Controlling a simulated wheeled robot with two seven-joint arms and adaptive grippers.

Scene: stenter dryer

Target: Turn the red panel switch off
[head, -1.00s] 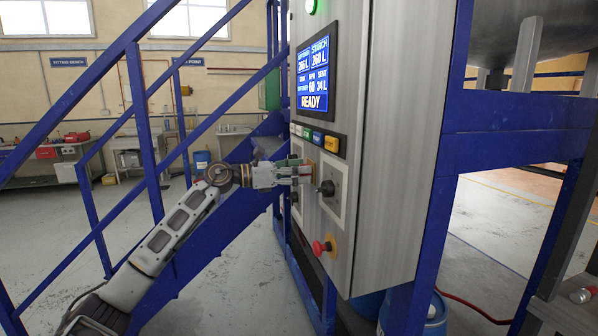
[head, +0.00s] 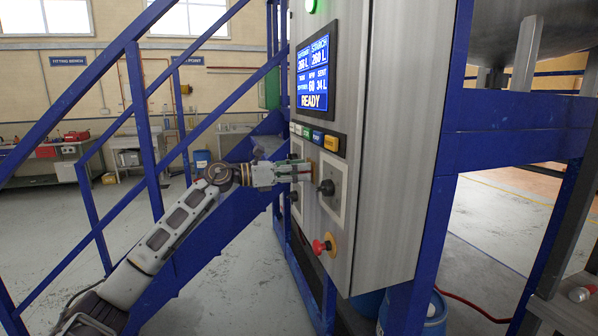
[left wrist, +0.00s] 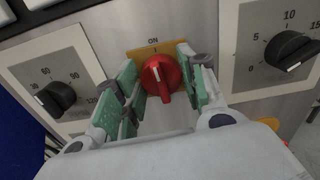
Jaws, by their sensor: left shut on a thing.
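The red panel switch (left wrist: 160,76) is a round red knob on a yellow plate (left wrist: 143,52) marked ON and 1, in the left wrist view. Its white line points up, close to the 1 mark. My left gripper (left wrist: 161,88) is shut on the knob, with one green-padded finger on each side. In the head view my left gripper (head: 303,171) reaches the front of the grey control cabinet (head: 385,130) from the left, and its fingers largely hide the switch. My right gripper is not in view.
Black dials flank the switch, one left (left wrist: 55,98) and one right (left wrist: 288,50). A red mushroom button (head: 323,246) sits lower on the cabinet. Coloured buttons (head: 317,137) and a READY display (head: 314,76) are above. Blue stair rails (head: 146,130) stand close to my left arm.

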